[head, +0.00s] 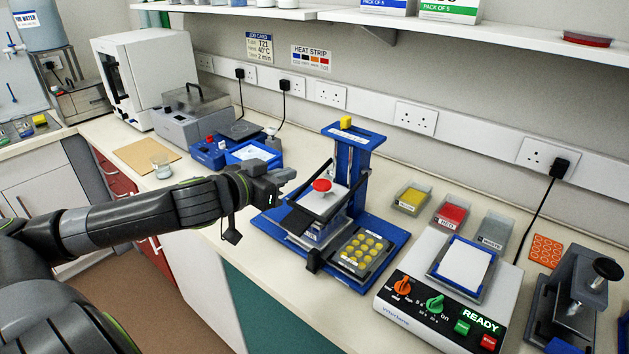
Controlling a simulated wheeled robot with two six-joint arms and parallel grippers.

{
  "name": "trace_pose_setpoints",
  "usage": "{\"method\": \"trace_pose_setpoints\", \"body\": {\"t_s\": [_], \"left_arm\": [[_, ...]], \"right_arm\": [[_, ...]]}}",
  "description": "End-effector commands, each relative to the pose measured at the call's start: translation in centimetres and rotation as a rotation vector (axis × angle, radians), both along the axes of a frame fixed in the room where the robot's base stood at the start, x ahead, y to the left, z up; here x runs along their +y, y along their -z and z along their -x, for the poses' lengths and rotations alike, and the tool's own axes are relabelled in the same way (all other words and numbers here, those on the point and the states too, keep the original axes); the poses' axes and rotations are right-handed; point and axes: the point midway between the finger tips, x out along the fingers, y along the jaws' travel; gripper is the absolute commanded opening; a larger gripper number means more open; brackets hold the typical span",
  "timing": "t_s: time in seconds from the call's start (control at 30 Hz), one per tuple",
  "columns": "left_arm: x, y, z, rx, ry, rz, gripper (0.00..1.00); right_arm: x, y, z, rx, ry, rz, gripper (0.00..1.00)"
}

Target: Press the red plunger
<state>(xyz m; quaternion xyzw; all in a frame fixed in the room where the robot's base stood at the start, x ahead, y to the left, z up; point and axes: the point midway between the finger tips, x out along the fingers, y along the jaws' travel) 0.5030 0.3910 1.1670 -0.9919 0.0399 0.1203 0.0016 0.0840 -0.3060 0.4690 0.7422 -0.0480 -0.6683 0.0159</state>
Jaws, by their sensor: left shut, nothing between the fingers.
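The red plunger (321,185) is a round red cap above a white plate on the blue pipette stand (375,245), near the middle of the head view. A blue upright column with a yellow block on top rises behind it. My left gripper (284,177) comes in from the left, shut and empty. In the picture its tips are just left of the plunger, with a small gap; I cannot tell the difference in depth. My right gripper is not in view.
A tray of yellow round pieces (362,251) sits at the front of the stand. Right of it are a white machine (400,320) with a READY display and yellow, red and grey bins. A blue device (206,153) stands behind my left arm. A shelf hangs above.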

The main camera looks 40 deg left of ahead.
Motion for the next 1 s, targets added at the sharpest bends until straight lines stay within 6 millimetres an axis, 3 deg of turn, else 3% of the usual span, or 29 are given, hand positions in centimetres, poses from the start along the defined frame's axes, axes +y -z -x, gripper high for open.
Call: {"method": "trace_pose_setpoints", "body": {"t_s": [0.37, 1.0], "left_arm": [[0.0, 0.5, -1.6, -0.006, -0.008, 0.006, 0.00], [-0.7, 2.0, -8.5, 0.000, -0.003, 0.007, 0.00]], "right_arm": [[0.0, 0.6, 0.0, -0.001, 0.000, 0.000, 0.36], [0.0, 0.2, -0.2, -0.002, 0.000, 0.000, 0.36]]}}
